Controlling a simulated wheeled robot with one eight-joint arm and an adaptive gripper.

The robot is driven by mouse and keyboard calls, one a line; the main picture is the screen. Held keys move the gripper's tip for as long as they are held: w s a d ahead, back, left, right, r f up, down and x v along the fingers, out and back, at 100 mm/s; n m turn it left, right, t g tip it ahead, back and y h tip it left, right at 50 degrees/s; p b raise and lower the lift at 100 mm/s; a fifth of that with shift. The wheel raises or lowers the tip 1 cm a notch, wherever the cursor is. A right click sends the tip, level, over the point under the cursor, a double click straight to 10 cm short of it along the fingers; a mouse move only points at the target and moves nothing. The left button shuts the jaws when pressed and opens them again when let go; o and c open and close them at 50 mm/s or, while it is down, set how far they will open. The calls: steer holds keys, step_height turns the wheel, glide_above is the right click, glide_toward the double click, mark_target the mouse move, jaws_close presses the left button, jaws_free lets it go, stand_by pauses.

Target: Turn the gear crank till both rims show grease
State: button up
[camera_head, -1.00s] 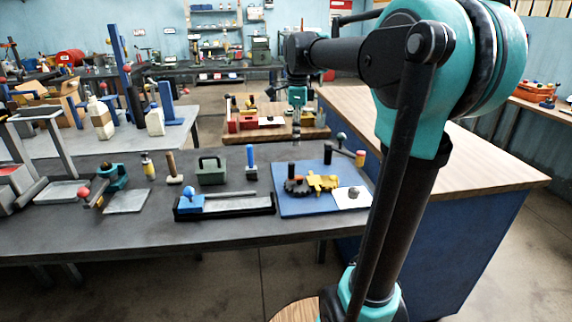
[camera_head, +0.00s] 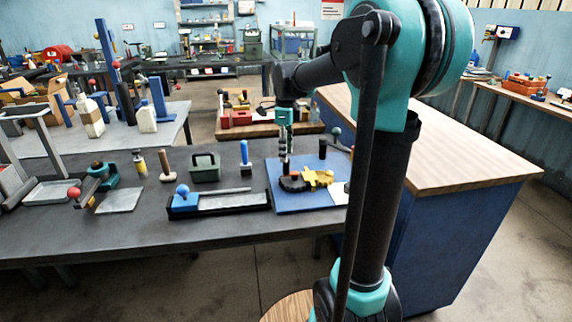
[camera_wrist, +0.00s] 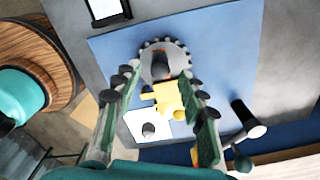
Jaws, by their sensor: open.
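A blue board (camera_head: 283,203) on the dark bench bears a dark toothed gear (camera_head: 294,185) and a meshing yellow gear (camera_head: 317,178). In the wrist view the dark gear (camera_wrist: 181,58) has an upright dark crank handle (camera_wrist: 160,66). The yellow gear (camera_wrist: 168,98) sits beside it. My gripper (camera_head: 285,168) is open and points down over the dark gear. In the wrist view its fingers (camera_wrist: 160,72) stand apart on either side of the handle; I cannot tell whether they touch it. Grease on the rims cannot be made out.
A white pad (camera_wrist: 137,121) with a dark knob lies by the yellow gear. A black upright post (camera_head: 323,149) stands at the board's back. A black tray with a blue block (camera_head: 185,200) lies left of the board, a green box (camera_head: 205,168) behind it.

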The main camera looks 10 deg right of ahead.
mark_target(286, 173)
steer(key=shift+f, duration=2.65)
steer(key=shift+c, duration=0.5)
jaws_close()
